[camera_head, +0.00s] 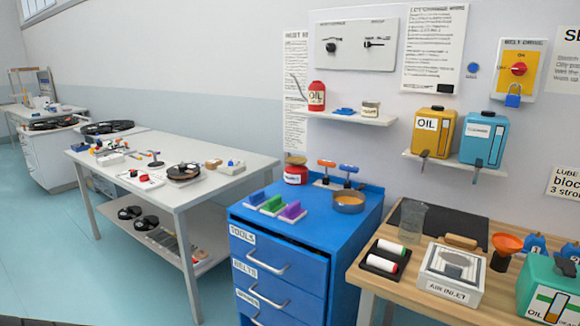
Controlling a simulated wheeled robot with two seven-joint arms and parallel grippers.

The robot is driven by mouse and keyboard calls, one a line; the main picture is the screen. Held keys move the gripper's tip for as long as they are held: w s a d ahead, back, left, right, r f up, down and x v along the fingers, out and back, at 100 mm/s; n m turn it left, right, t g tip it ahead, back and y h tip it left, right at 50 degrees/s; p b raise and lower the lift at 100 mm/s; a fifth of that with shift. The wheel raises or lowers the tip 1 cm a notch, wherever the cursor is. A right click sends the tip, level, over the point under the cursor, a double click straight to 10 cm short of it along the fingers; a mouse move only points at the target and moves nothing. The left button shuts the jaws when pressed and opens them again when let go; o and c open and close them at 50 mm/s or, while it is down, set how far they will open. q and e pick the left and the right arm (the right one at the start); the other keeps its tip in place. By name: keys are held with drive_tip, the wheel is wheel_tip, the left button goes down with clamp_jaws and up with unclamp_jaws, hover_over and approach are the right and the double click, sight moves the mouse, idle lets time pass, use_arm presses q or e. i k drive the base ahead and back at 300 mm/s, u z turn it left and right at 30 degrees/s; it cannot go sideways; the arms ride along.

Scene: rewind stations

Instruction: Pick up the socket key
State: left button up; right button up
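Two T-handled tools stand upright near the back of the blue tool cabinet (262,228). One has an orange handle (326,163) and the other a blue handle (348,168). They look like socket keys, but their lower ends are too small to make out, and I cannot tell which is the socket key. Neither of my grippers is in view.
On the cabinet top are a red tin (296,174), a metal bowl (349,205) and blue, green and purple blocks (291,210). A white table (228,150) with parts stands left. A wooden bench (380,292) with an air inlet box (440,293) stands right.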

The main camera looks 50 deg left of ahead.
sight(327, 164)
drive_tip(key=u, duration=3.4)
drive_tip(key=i, duration=1.35)
drive_tip(key=z, duration=3.35)
